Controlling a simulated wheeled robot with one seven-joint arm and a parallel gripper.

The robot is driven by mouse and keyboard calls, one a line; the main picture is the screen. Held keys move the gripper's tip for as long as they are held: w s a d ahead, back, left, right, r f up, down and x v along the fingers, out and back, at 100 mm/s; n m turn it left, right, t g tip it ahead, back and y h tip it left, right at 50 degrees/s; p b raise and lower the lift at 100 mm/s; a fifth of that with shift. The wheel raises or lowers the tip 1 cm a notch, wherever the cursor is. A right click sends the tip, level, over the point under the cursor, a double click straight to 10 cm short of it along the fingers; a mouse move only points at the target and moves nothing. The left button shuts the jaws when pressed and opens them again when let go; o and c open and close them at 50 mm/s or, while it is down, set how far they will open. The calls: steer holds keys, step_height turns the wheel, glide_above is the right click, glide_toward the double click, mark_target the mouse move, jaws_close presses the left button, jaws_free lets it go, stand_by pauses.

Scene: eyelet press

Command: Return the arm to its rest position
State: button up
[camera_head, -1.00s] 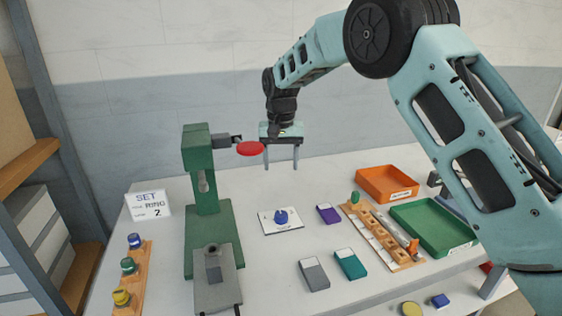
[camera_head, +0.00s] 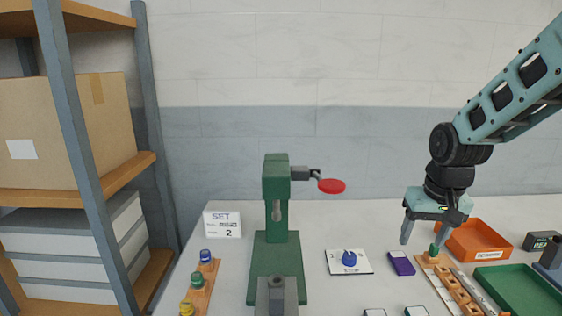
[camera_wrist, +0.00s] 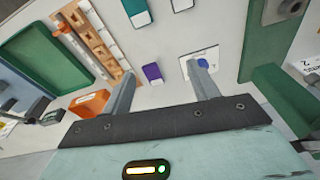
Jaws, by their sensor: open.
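My gripper (camera_head: 422,232) hangs from my arm on the right side of the head view, above the back of the table. Its two fingers are apart with nothing between them. The wrist view also shows both fingers (camera_wrist: 165,84) spread and empty. The green press (camera_head: 277,215) with a red-ended lever (camera_head: 331,186) stands left of my gripper, apart from it. A blue piece (camera_head: 349,258) sits on a white card (camera_head: 364,268) between the press and my gripper.
An orange tray (camera_head: 497,252), a green tray (camera_head: 520,282) and a wooden rack (camera_head: 455,288) lie at the right. A purple block (camera_head: 401,263) is beside the card. A SET sign (camera_head: 222,225) and a wooden strip with coloured knobs (camera_head: 205,270) stand left. Shelving (camera_head: 85,160) rises at far left.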

steer(key=s+d+f+n, duration=0.1)
steer(key=s+d+f, duration=0.15)
steer(key=s, duration=0.95)
steer(key=s+a+r+n+g, duration=0.1)
steer(key=s+a+r+n, duration=0.1)
steer(key=s+a+n, duration=0.6)
steer(key=s+a, duration=0.6)
steer(key=a, duration=0.4)
steer(key=shift+r+g, duration=0.25)
steer(key=shift+g, duration=0.15)
steer(key=shift+a, duration=0.1)
